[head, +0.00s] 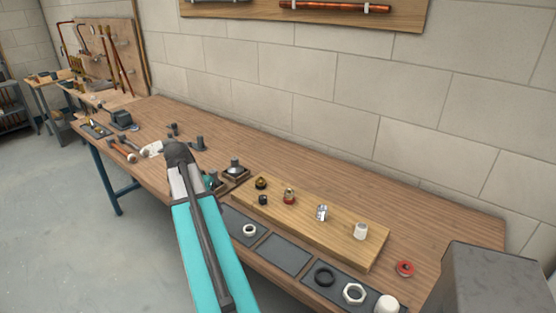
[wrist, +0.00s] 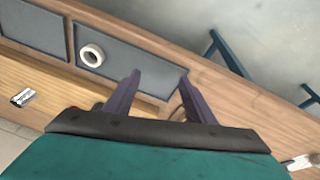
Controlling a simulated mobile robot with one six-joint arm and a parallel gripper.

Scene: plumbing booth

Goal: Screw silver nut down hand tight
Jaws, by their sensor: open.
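A silver hex nut (head: 353,293) lies flat on a dark mat at the bench's front right. A pale round ring (head: 249,230) lies on another dark mat; a ring on a mat also shows in the wrist view (wrist: 92,55). A chrome fitting (head: 322,212) stands upright on the wooden board (head: 375,252); it also shows in the wrist view (wrist: 22,97). I cannot tell if a nut sits on it. My gripper (wrist: 160,82) is open and empty, above the bench's front edge, apart from these parts. In the head view my arm hides its fingers.
A brass fitting (head: 289,196), a dark fitting (head: 261,183) and a white fitting (head: 360,231) stand on the board. A black ring (head: 324,276) and white cap (head: 387,304) lie in front. A red part (head: 404,268) sits right. A grey block (head: 490,285) stands front right.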

